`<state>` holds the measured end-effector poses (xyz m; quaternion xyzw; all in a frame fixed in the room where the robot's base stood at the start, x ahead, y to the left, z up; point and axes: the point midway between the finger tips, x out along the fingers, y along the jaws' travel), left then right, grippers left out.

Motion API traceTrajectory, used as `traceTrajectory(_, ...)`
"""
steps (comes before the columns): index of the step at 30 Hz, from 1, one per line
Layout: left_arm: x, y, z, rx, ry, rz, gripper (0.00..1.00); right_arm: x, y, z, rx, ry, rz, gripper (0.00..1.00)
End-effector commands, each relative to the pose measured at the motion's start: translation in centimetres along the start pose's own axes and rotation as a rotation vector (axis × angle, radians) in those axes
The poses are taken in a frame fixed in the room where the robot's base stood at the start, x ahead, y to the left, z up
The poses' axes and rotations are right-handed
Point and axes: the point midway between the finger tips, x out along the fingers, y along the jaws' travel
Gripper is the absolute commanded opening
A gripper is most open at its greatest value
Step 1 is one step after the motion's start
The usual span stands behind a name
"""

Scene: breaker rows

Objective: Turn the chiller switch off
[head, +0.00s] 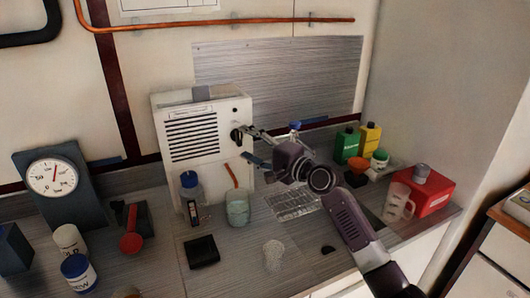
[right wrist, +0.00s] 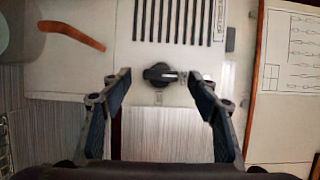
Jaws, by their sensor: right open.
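The chiller (head: 205,163) is a white box with dark vent slots, standing against the back wall. Its switch is a black rotary knob (head: 236,135) on the front, right of the vents. In the right wrist view the knob (right wrist: 160,74) has its grip bar lying across the picture. My right gripper (head: 250,147) comes from the right and is open in front of the chiller. In the wrist view the knob shows between the two fingertips (right wrist: 158,82), with a gap on each side; I cannot tell how far ahead it is. My left gripper is out of view.
A beaker (head: 238,212) with an orange stick stands below the knob. Green (head: 347,144) and yellow (head: 370,138) bottles stand at the right. A gauge (head: 54,177) stands at left.

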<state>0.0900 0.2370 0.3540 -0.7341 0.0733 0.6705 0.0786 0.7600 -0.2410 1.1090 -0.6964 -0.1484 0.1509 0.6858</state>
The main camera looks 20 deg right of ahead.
Motion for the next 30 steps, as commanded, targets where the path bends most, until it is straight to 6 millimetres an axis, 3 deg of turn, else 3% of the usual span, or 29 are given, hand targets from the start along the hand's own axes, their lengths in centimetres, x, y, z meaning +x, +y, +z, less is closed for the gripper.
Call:
traceTrajectory(6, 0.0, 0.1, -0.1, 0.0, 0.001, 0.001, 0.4, -4.7, 0.2, 0.0, -0.003, 0.0, 0.004, 0.55)
traceTrajectory(12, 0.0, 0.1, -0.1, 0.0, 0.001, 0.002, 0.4, -7.9, 0.2, 0.0, -0.001, 0.0, 0.004, 0.55)
traceTrajectory(18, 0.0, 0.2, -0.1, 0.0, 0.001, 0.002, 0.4, -9.2, 0.1, 0.0, -0.002, 0.0, 0.003, 0.55)
traceTrajectory(30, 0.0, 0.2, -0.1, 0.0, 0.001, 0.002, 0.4, -9.3, 0.1, 0.0, -0.001, -0.001, 0.002, 0.55)
